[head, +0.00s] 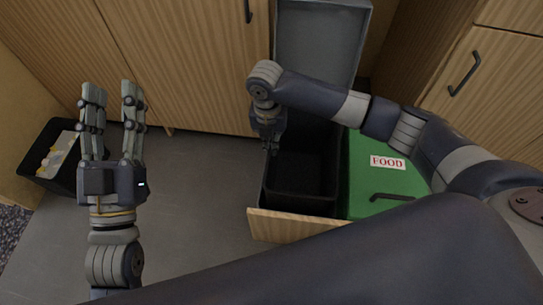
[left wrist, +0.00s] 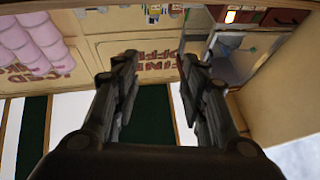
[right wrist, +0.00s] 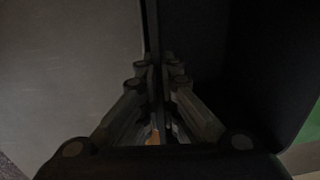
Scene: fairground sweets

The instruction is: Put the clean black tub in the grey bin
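A black tub (head: 300,180) with a bare, dark inside is at the left compartment of the pulled-out drawer. My right gripper (head: 268,140) is at its left rim. In the right wrist view, the fingers (right wrist: 157,85) are shut on a thin dark wall, with grey floor left of it and the dark inside right. The grey bin shows by its raised grey lid (head: 318,45) behind the tub; its walls are mostly hidden, and I cannot tell how deep the tub sits. My left gripper (head: 112,100) is open and empty, fingers spread, well left of the drawer.
Another black tub (head: 60,160) with yellow and white bits inside stands on the floor at the left. A green-lidded bin (head: 383,175) marked FOOD fills the drawer's right side. The wooden drawer front (head: 285,225) is nearest me. Grey floor (head: 200,200) is clear between the grippers.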

